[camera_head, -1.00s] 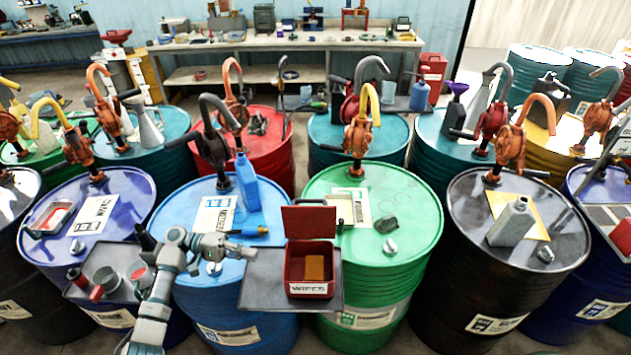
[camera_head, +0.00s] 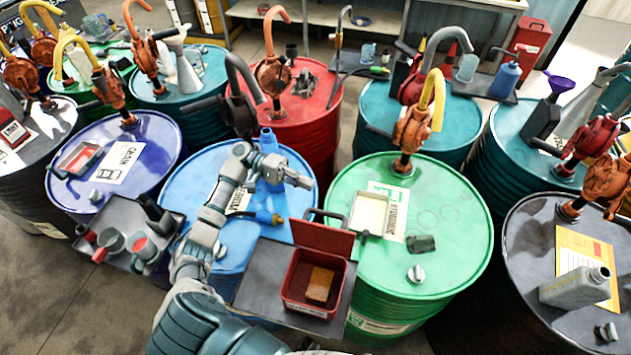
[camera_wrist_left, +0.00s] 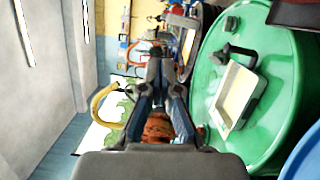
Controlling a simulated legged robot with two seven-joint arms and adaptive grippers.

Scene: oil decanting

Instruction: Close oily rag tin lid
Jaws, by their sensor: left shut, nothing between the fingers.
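The red oily rag tin (camera_head: 292,300) sits on a dark tray, with a brown block inside. Its lid (camera_head: 322,238) stands open and upright along the tin's far edge, with a dark handle behind it. My left gripper (camera_head: 308,183) is shut and empty, above the blue drum, up and left of the lid and apart from it in the picture. In the left wrist view my gripper's fingers (camera_wrist_left: 162,65) are together with nothing held. A dark red piece at that view's top right corner may be part of the lid; I cannot tell. My right gripper is not in view.
The dark tray (camera_head: 255,275) overlaps the blue drum (camera_head: 180,195) and green drum (camera_head: 450,225). A blue bottle (camera_head: 268,145) stands close behind my gripper. An orange hand pump (camera_head: 410,130) with a yellow spout rises behind the tin. A shallow tray (camera_head: 369,214) lies right of the lid.

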